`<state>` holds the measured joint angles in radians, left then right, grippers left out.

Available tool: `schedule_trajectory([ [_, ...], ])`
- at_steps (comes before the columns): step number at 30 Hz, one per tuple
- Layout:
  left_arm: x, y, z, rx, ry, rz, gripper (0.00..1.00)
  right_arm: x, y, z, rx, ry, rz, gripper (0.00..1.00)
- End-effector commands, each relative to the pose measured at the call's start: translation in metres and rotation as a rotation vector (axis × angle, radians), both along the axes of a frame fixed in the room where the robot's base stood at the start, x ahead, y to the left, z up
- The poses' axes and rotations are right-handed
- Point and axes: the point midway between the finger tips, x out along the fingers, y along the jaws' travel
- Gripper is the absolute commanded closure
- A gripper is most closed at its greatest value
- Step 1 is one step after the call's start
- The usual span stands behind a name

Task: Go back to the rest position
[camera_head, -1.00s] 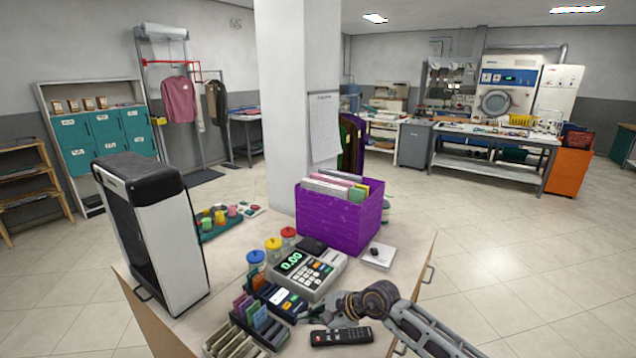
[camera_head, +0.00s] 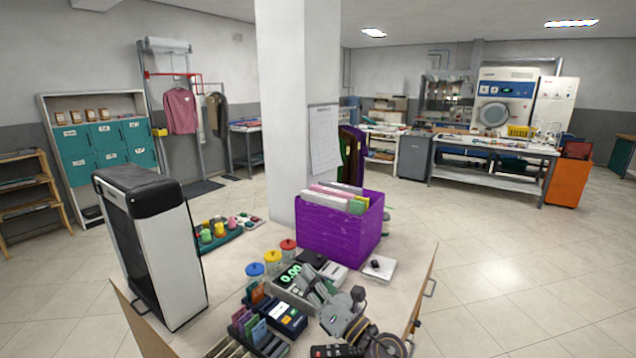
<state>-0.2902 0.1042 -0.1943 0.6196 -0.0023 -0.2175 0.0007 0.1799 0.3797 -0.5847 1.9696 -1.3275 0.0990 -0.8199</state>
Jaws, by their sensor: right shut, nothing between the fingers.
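My right gripper (camera_head: 318,284) is over the counter (camera_head: 222,268), in front of the cash register (camera_head: 290,277). Its fingers are shut with nothing between them, and they cover part of the register's keys. The arm's wrist part shows at the bottom, right of the middle, close to a black remote (camera_head: 335,351). My left gripper is not in view.
A purple file box (camera_head: 338,232) and a white pad (camera_head: 379,267) lie behind and right of the gripper. A tall white and black machine (camera_head: 165,255) stands at left. Open floor lies right.

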Motion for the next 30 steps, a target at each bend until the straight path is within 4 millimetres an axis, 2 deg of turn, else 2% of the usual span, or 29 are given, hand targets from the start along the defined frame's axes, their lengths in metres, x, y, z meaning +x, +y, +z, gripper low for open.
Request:
schedule_trajectory([
  [7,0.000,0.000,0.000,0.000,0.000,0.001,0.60,0.011,-0.052,0.007,0.334,0.217,-0.141,1.00],
  [14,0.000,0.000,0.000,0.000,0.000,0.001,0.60,0.016,-0.105,-0.008,0.632,0.423,-0.278,1.00],
  [23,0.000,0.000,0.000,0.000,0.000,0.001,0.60,0.006,-0.170,-0.055,1.000,0.695,-0.468,1.00],
  [30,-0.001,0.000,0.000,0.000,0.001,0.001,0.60,-0.019,-0.212,-0.106,1.275,0.911,-0.635,1.00],
])
